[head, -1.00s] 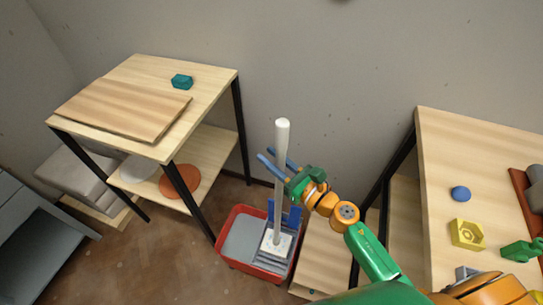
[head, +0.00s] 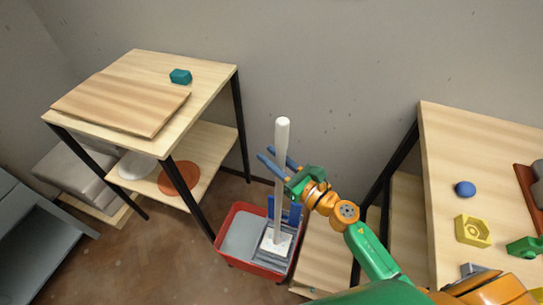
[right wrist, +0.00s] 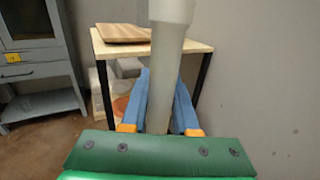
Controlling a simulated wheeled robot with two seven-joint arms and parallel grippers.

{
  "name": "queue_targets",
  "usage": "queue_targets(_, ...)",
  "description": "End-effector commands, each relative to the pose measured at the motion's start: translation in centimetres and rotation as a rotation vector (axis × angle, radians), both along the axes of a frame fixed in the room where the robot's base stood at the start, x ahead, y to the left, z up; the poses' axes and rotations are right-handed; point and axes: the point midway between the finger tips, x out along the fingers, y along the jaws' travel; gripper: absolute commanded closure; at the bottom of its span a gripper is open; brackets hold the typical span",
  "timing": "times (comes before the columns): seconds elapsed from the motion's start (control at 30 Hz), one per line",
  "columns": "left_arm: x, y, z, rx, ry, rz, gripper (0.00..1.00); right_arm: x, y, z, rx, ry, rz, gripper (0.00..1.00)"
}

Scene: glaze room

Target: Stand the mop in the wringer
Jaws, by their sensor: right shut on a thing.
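The mop has a long pale handle (head: 282,165) and a white head (head: 276,243). It stands nearly upright in the head view. My right gripper (head: 266,153) is shut on the handle, with a blue finger on either side; the handle (right wrist: 165,75) also shows between the fingers in the right wrist view. The red bucket (head: 219,225) stands on the floor, with a grey and blue wringer (head: 294,214) at its right side. The mop head is at the wringer; I cannot tell whether it rests on it or hovers.
A wooden table (head: 205,105) with a board and teal block stands at left. Another table (head: 445,150) at right holds a blue piece (head: 465,189) and a yellow piece (head: 472,230). A low wooden shelf (head: 322,255) is right beside the bucket. Floor is clear left of the bucket.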

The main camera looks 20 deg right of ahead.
Motion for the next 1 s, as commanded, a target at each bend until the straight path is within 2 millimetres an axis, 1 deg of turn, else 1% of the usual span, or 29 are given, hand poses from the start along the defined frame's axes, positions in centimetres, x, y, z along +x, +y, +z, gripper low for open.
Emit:
queue_targets(0.1, 0.0, 0.0, -0.3, 0.000, 0.000, 0.000, 0.50, 0.0, 0.0, -0.3, 0.001, -0.002, 0.000, 1.00)
queue_targets(0.13, 0.0, 0.0, -0.2, 0.000, 0.000, 0.000, 0.50, 0.0, 0.0, -0.1, 0.001, -0.002, 0.000, 0.64)
queue_targets(0.23, 0.0, 0.0, -0.2, 0.000, 0.000, 0.000, 0.50, 0.0, 0.0, -0.1, 0.000, -0.001, 0.000, 0.37)
queue_targets(0.47, 0.0, 0.0, -0.2, 0.000, 0.000, 0.000, 0.50, 0.0, 0.0, -0.2, 0.000, -0.001, 0.000, 0.37)
queue_targets(0.57, 0.0, 0.0, -0.4, 0.000, 0.000, 0.000, 0.50, -0.4, -0.2, -0.4, -0.001, 0.002, -0.001, 0.37)
queue_targets(0.8, 0.0, 0.0, -2.2, 0.000, 0.000, 0.000, 0.50, -4.7, -2.5, -0.7, -0.002, 0.002, 0.001, 0.37)
queue_targets(0.9, 0.0, 0.0, -2.6, 0.000, 0.000, 0.000, 0.50, -5.8, -3.2, -0.5, 0.000, 0.001, 0.001, 0.37)
queue_targets(1.0, 0.0, 0.0, -2.7, 0.000, 0.000, 0.000, 0.50, -6.2, -3.4, -0.3, 0.000, 0.000, 0.001, 0.37)
